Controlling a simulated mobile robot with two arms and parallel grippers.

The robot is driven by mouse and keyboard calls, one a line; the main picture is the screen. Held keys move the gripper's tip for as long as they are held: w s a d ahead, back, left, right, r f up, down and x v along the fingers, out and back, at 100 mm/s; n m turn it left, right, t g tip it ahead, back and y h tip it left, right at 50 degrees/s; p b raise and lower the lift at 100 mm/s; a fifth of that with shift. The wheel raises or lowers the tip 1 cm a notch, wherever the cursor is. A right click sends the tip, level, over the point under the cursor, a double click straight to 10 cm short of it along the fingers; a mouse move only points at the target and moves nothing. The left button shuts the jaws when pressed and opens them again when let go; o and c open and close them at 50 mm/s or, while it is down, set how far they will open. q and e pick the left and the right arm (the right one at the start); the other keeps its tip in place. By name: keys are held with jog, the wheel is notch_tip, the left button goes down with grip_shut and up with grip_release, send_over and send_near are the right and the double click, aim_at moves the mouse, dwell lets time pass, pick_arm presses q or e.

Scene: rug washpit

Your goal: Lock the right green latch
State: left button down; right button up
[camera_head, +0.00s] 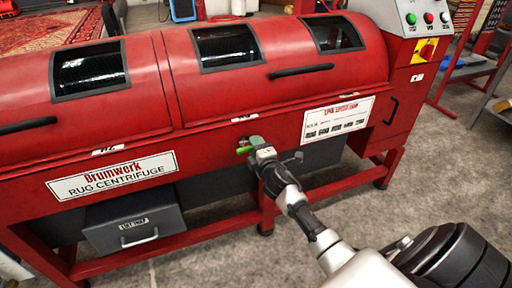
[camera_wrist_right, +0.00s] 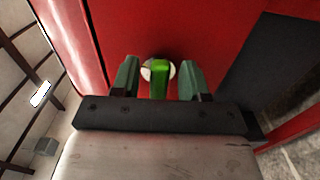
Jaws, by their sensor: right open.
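In the right wrist view the latch (camera_wrist_right: 159,82) is a bright green handle on a pale round base, pointing toward the camera. My right gripper (camera_head: 256,143) is at the latch and partly covers it in the head view. In the wrist view its two fingers (camera_wrist_right: 160,80) are open, one on each side of the latch, with gaps between. My left gripper is not in view.
A long black handle (camera_head: 300,71) is on the right lid. A control box (camera_head: 425,18) with buttons stands at the right end. A grey drawer (camera_head: 135,226) sits below the left part of the machine.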

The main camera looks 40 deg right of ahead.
pick_arm(q)
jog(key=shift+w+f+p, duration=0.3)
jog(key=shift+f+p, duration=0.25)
jog(key=shift+p, duration=0.15)
pick_arm(e)
jog(key=v, duration=1)
jog(key=shift+s, duration=0.2)
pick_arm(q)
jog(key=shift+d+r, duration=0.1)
pick_arm(e)
jog(key=shift+a, duration=0.1)
